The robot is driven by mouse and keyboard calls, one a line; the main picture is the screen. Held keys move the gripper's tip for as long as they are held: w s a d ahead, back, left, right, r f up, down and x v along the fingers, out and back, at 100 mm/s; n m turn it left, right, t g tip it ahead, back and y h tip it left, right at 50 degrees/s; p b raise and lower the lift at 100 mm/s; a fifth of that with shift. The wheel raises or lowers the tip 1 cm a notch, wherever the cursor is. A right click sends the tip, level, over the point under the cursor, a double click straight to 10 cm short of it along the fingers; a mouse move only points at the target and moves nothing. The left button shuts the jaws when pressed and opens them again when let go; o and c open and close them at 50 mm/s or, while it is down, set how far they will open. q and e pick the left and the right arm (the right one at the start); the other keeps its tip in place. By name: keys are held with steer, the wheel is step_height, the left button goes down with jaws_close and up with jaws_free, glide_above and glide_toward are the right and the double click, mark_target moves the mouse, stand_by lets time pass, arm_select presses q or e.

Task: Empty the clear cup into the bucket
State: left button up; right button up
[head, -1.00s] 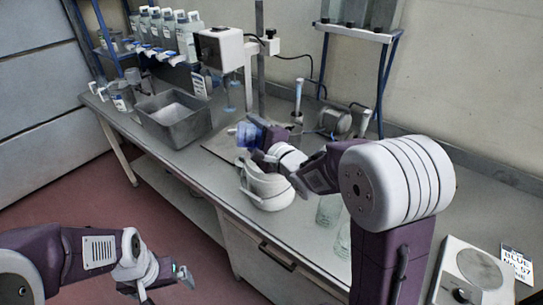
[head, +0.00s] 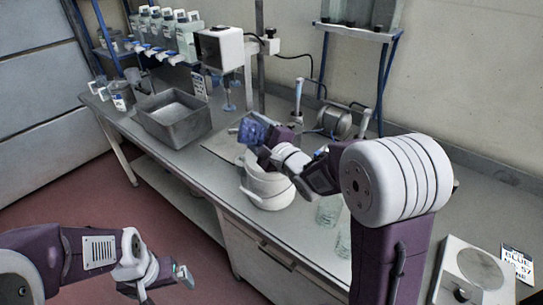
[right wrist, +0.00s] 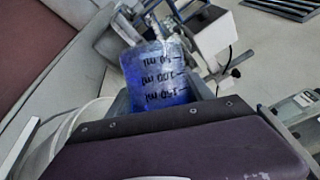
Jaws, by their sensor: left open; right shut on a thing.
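The clear cup (head: 250,133) holds blue liquid and is gripped by my right gripper (head: 268,143) above the bench. In the right wrist view the cup (right wrist: 155,80) shows printed ml marks, upside down in the picture, with blue behind them. The white bucket (head: 267,190) stands on the bench, below and slightly right of the cup in the head view. The right gripper and wrist cover part of its top, so its inside is hidden. In the right wrist view a white curved wall at the left looks like the bucket (right wrist: 45,140). My left gripper (head: 172,284) is open and empty, low in front of the bench.
A grey tub (head: 172,122) stands left on the bench, near a shelf of bottles (head: 165,35). A white boxy device on a stand (head: 220,48) rises behind the cup. Clear glasses (head: 328,212) stand right of the bucket. A scale-like device (head: 472,275) is at the right.

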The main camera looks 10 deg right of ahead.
steer(key=d+m+t+b, duration=0.1)
steer(key=m+b, duration=0.1)
steer(key=b, duration=0.1)
steer(key=d+m+t+b, duration=0.1)
steer(key=m+b, duration=0.1)
steer(key=b, duration=0.2)
steer(key=m+b, duration=0.2)
steer(key=b, duration=0.1)
steer(key=shift+s+d+r+t+b, duration=0.15)
steer(key=shift+d+r+t+b, duration=0.05)
steer(key=shift+d+t+b, duration=0.2)
steer(key=shift+r+p, duration=0.3)
steer(key=shift+p, duration=0.1)
steer(key=shift+f, duration=0.1)
stand_by(0.5)
